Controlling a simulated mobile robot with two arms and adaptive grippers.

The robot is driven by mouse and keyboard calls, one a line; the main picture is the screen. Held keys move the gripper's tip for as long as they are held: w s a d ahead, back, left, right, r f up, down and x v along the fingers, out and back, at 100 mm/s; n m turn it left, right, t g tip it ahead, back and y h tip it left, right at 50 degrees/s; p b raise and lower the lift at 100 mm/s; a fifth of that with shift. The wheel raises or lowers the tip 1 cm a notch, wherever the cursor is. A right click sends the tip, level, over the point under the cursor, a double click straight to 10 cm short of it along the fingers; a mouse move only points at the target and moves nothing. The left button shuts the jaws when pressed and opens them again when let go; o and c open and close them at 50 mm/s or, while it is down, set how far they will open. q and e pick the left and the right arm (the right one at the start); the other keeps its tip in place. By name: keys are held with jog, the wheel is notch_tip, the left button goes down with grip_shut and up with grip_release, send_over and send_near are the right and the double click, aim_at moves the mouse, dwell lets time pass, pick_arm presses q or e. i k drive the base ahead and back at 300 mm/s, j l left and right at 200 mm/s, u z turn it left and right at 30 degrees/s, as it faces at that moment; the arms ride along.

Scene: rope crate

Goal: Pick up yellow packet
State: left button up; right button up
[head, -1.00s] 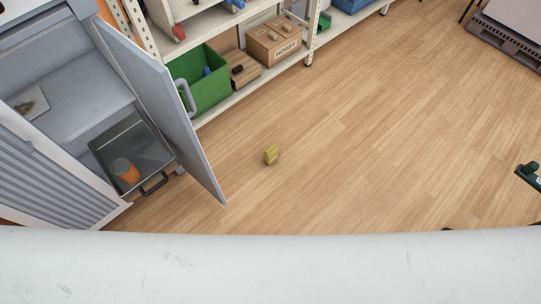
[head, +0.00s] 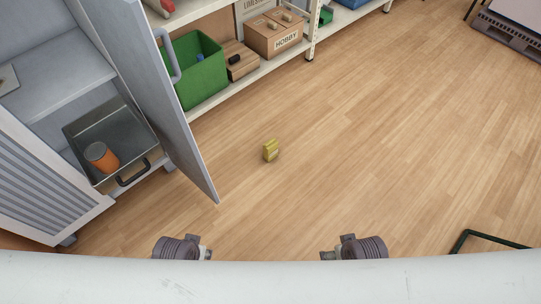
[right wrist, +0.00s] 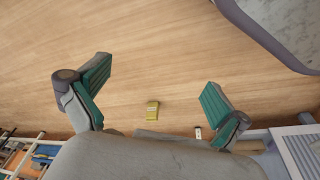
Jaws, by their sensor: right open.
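The yellow packet (head: 271,150) stands on the wooden floor near the middle of the head view, to the right of the open cabinet door. In the right wrist view the packet (right wrist: 152,110) lies on the floor beyond my right gripper, small and between the two fingers in the picture. My right gripper (right wrist: 155,88) is open and empty, its teal finger pads wide apart and clear of the packet. My left gripper does not show. Only parts of my arms show at the bottom of the head view.
A grey cabinet door (head: 170,110) hangs open, left of the packet. A metal drawer (head: 110,145) there holds an orange can (head: 101,156). A shelf with a green bin (head: 195,70) and a HOBBY box (head: 273,35) stands behind. A dark frame (head: 490,238) lies lower right. Floor around the packet is clear.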

aim_at(269, 148)
jog(key=u, duration=0.4)
jog(key=i+l+u, duration=0.3)
jog(key=l+u, duration=0.3)
jog(key=i+l+u, duration=0.25)
jog(key=k+l, duration=0.05)
